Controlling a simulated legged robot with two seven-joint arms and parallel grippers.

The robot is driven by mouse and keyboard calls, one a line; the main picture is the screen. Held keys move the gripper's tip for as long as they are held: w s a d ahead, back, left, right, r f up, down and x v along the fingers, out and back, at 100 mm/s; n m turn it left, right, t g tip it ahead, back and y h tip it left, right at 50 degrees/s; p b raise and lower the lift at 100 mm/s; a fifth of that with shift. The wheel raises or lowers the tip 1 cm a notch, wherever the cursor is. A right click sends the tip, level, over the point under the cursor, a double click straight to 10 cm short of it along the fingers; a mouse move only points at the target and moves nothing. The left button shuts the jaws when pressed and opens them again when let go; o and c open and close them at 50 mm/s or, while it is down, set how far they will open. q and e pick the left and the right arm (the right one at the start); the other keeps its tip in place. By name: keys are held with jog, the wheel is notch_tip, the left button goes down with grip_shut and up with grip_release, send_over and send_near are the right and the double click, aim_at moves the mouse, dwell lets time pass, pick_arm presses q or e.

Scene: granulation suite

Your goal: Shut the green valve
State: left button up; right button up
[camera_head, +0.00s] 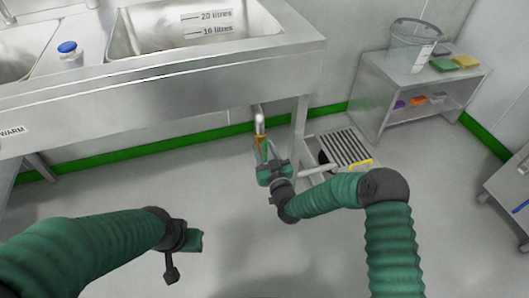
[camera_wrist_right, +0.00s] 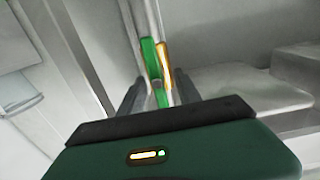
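The green valve is on the pipe below the sink. Its green lever (camera_head: 264,151) and orange-brass body (camera_head: 260,139) show just beyond my right gripper (camera_head: 268,163). In the right wrist view the green lever (camera_wrist_right: 149,58) stands nearly upright beside the brass part (camera_wrist_right: 164,62). The dark fingers of my right gripper (camera_wrist_right: 158,95) are apart, one on each side of the lever's lower end. I cannot tell whether either finger touches it. My left gripper (camera_head: 188,255) is over open floor at the lower left, away from the valve; its finger opening is unclear.
The steel sink (camera_head: 180,72) overhangs the valve, with a sink leg (camera_head: 299,125) to its right. A slatted step (camera_head: 345,148) with a yellow handle stands right of the valve. A steel shelf table (camera_head: 380,85) holds a clear bucket (camera_head: 412,50). Floor in front is clear.

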jog(key=shift+d, duration=0.1)
grip_shut()
jog(key=shift+m, duration=0.3)
jog(key=m+p, duration=0.1)
jog(key=m, duration=0.1)
jog(key=shift+d+m, duration=0.15)
jog(key=shift+m, duration=0.15)
jog(key=m, duration=0.3)
jog(key=shift+d+f+m+p, duration=0.1)
jog(key=shift+d+m+p, duration=0.05)
jog(key=shift+m+p, duration=0.2)
jog(key=m, duration=0.7)
jog(key=f+m, duration=0.1)
jog(key=m, duration=0.3)
jog(key=shift+w+d, duration=0.1)
jog(key=shift+d, duration=0.2)
jog(key=shift+f, duration=0.1)
